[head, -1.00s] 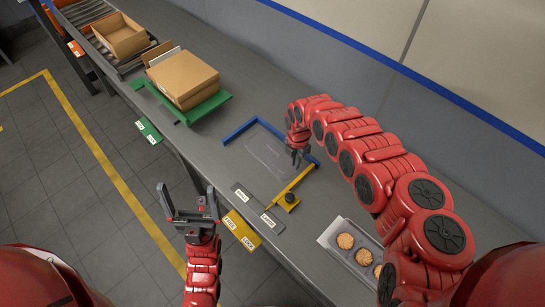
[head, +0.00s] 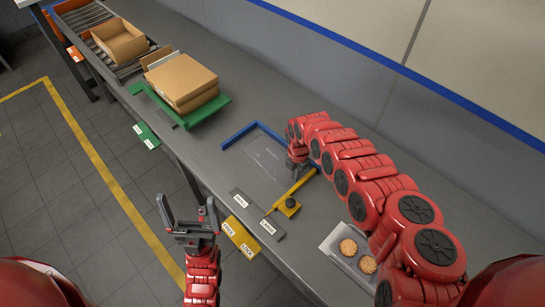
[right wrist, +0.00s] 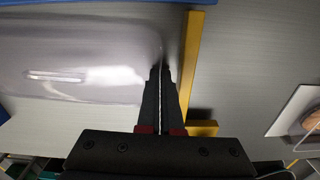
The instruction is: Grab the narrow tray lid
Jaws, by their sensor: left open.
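The narrow tray lid (head: 262,158) is a clear, thin plastic piece lying on the grey table, between a blue corner guide and a yellow bar. It also shows in the right wrist view (right wrist: 70,60), with its edge reaching the fingertips. My right gripper (head: 296,168) points down at the lid's end beside the yellow bar. In the right wrist view its fingers (right wrist: 160,70) are close together, with the lid's edge between them. My left gripper (head: 186,208) is open and empty, in front of the table edge.
The blue guide (head: 238,134) and yellow bar (head: 296,190) border the lid. A tray with biscuits (head: 333,239) lies near the right arm. Cardboard boxes (head: 181,78) sit on a green stand at the back left. Label plates (head: 258,214) lie near the front edge.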

